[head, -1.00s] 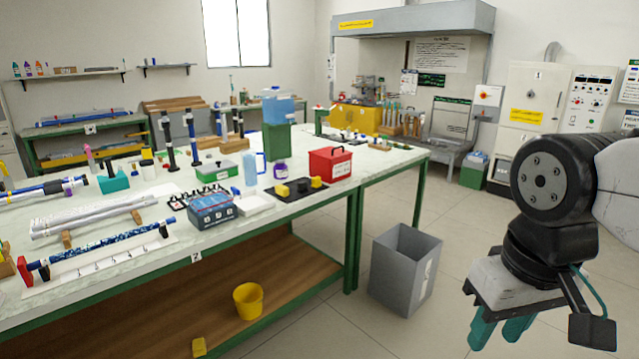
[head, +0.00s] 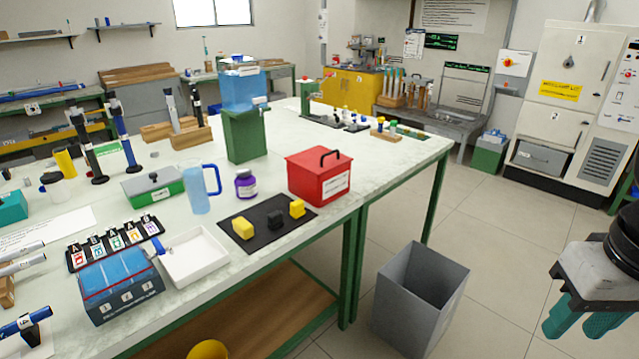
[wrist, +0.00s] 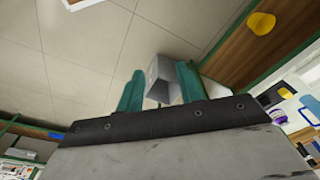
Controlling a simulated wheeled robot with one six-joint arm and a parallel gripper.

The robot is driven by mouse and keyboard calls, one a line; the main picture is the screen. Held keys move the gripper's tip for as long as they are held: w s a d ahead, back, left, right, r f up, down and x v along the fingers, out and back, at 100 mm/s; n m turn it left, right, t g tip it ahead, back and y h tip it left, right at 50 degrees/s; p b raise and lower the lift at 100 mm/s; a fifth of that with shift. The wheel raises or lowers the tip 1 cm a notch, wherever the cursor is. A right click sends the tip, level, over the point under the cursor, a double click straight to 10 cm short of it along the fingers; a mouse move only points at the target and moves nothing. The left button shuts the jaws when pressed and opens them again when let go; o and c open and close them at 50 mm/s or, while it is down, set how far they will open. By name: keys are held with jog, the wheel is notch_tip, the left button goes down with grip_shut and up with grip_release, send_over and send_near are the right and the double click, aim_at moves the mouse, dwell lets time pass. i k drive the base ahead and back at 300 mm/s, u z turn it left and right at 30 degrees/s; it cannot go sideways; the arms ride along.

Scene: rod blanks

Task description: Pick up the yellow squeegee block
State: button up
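Two yellow blocks lie on a black mat (head: 262,238) near the front edge of the green-framed table. One yellow block (head: 243,228) is at the mat's left and the other yellow block (head: 297,208) at its right, with a black block (head: 275,219) between them. I cannot tell from looks which yellow one is the squeegee block. My gripper (head: 582,324) hangs at the far lower right, over the floor and well away from the mat. In the wrist view its teal fingers (wrist: 160,82) are apart, with nothing held between them.
A red box (head: 320,176) stands just behind the mat. A white tray (head: 196,256), purple-lidded jar (head: 246,184) and blue jug (head: 200,190) are left of it. A grey open bin (head: 421,300) stands on the floor between table and gripper. Floor right of it is clear.

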aim_at(297, 206)
jog(key=u, duration=0.2)
jog(key=i, duration=1.5)
jog(key=u, duration=0.3)
